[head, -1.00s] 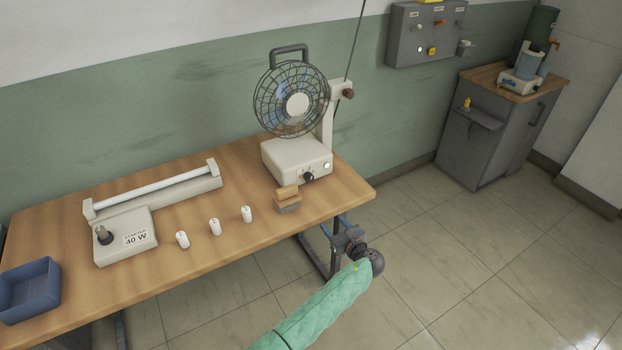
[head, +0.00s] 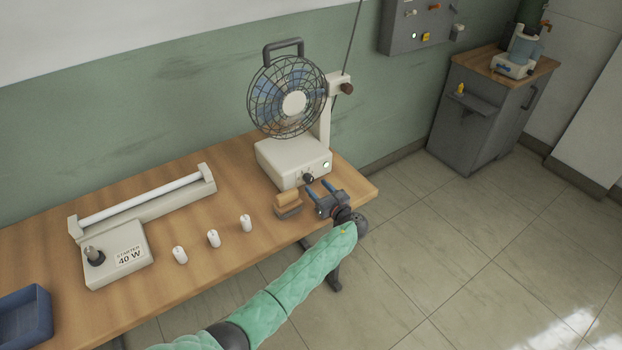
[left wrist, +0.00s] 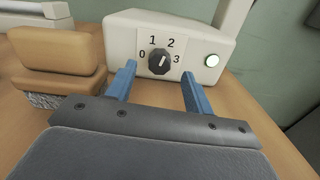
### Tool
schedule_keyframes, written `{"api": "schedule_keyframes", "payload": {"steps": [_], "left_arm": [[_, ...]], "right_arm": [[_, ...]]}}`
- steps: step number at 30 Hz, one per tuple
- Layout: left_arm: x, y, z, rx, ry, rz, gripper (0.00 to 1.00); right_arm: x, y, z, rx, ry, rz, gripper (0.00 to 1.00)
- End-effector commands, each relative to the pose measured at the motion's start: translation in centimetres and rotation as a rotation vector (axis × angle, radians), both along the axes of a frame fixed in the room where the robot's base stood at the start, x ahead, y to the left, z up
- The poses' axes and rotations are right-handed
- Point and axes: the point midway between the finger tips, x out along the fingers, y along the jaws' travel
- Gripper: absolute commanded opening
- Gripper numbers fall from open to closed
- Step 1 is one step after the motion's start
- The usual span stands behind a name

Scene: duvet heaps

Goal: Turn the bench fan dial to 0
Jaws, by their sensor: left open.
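The bench fan (head: 290,100) stands on the wooden bench, with a cream base (head: 285,160). Its black dial (left wrist: 159,61) is on the base's front, with marks 0, 1, 2 and 3 around it. The dial's white line points roughly up, between 1 and 2; I cannot tell exactly. The dial also shows small in the head view (head: 308,178). My left gripper (head: 318,188) is open in front of the base. In the left wrist view its blue fingers (left wrist: 158,72) are on either side below the dial, apart from it. My right gripper is out of view.
A wood-topped brush or block (head: 287,204) lies close left of my gripper. Several white cylinders, a tube fixture (head: 115,255) and a blue bin (head: 25,315) are farther left on the bench (head: 215,180).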

Motion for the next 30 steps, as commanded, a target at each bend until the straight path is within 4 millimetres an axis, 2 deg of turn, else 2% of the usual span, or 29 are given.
{"api": "schedule_keyframes", "payload": {"steps": [3, 9, 20, 23, 27, 30], "left_arm": [[1.5, 1.1, 0.4, 0.001, 0.001, 0.0, 0.52], [3.1, 2.2, 0.2, 0.0, 0.0, 0.0, 0.52], [3.5, 2.5, 0.0, -0.001, 0.0, -0.001, 0.52], [3.5, 2.5, 0.0, -0.001, 0.0, -0.001, 0.36], [3.5, 2.5, 0.0, -0.001, 0.0, -0.001, 0.09], [3.5, 2.5, 0.0, -0.001, 0.0, -0.001, 0.07]], "right_arm": [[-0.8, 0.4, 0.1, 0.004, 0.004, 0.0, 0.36], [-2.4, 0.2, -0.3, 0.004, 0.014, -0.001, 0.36], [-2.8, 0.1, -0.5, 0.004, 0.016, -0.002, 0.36], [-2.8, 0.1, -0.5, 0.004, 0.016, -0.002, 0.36], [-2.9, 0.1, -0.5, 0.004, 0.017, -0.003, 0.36], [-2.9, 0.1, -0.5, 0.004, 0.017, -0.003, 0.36]]}}
